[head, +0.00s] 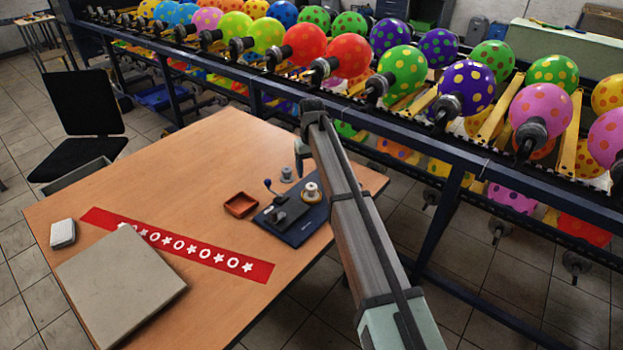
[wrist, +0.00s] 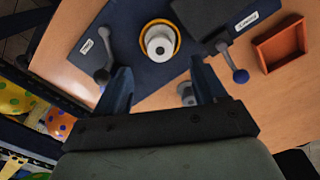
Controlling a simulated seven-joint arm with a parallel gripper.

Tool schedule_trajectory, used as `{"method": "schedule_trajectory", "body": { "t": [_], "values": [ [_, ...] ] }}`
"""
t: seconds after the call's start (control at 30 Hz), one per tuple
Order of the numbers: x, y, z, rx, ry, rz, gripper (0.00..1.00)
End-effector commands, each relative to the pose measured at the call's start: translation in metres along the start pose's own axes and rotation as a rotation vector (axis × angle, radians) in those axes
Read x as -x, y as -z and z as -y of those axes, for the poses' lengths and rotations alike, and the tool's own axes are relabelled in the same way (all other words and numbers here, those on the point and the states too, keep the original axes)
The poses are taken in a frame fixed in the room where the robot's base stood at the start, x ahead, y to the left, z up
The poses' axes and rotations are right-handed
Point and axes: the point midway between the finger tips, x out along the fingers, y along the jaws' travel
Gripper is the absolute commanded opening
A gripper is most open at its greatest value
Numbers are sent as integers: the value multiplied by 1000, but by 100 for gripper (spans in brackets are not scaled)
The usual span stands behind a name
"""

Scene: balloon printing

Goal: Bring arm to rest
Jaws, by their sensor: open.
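My gripper (wrist: 163,82) is open and empty, its two dark fingers spread apart in the wrist view. It hangs above the wooden table (head: 200,160) near the dark blue base plate (head: 302,236). My arm reaches in from the lower right in the head view, its end over the table's right side; the fingers show poorly there. On the plate are a dark block with a blue-knobbed lever (head: 268,183) and a pale cylinder in a yellow ring (head: 311,190), which also shows beyond the fingers in the wrist view (wrist: 160,42).
A small red tray (head: 241,204) stands beside the plate. A red strip with white shapes (head: 190,247), a grey board (head: 120,285) and a white box (head: 62,233) lie further left. A rack (head: 440,135) of dotted balloons runs behind the table. A black chair (head: 88,105) stands back left.

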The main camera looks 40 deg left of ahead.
Motion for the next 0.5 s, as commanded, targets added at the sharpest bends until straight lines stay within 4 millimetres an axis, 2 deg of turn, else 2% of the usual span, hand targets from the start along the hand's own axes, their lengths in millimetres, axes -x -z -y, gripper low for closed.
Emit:
{"method": "schedule_trajectory", "body": {
  "t": [0.03,0.2,0.33,0.5],
  "values": [
    [11,1,0,0,0,-1,71],
    [42,1,0,0,0,-1,71],
    [59,1,0,0,0,-1,71],
    [71,0,0,0,0,0,71]
  ]
}}
